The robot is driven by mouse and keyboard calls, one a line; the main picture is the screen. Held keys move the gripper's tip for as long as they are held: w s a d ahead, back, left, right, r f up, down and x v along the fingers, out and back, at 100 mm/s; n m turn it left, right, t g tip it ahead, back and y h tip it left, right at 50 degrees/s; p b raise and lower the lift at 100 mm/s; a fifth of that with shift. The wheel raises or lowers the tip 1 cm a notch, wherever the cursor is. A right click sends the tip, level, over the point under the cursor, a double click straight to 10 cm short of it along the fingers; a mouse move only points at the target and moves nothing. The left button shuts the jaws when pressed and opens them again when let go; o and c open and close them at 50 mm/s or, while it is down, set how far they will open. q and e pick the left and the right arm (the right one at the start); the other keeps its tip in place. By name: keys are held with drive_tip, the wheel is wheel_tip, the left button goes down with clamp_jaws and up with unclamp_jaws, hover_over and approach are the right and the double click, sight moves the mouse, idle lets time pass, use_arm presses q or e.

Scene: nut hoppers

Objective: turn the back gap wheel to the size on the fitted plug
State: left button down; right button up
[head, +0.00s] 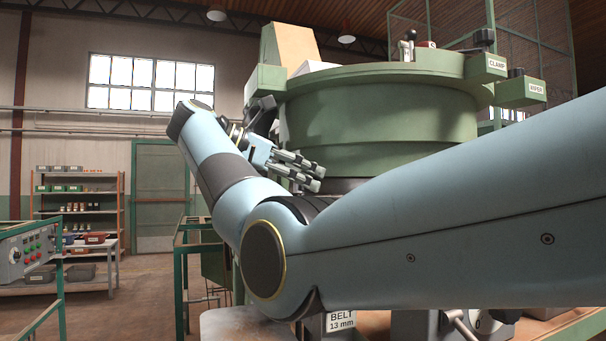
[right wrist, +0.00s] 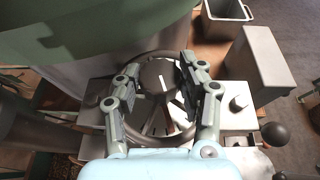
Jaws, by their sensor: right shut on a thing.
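A dark spoked gap wheel (right wrist: 155,72) with a round hub shows in the right wrist view, with a pale mark on the hub. My right gripper (right wrist: 160,78) has its two fingers on either side of this hub and is shut on the wheel. In the head view, my right gripper (head: 317,178) is at the left side of the green bowl (head: 380,120); the wheel cannot be made out there. I cannot read any size on the wheel, and I see no fitted plug that I can identify. My left gripper is not in view.
A plate reading BELT 13 mm (head: 341,320) shows below my right arm. A green block labelled CLAMP (head: 488,66) is on the bowl's rim. In the wrist view, a grey box (right wrist: 262,65) and a black ball knob (right wrist: 275,133) stand right of the wheel, with an open bin (right wrist: 228,22) beyond.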

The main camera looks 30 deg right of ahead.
drive_tip(key=o, duration=1.2)
drive_tip(key=shift+d, duration=0.1)
drive_tip(key=shift+f, duration=0.1)
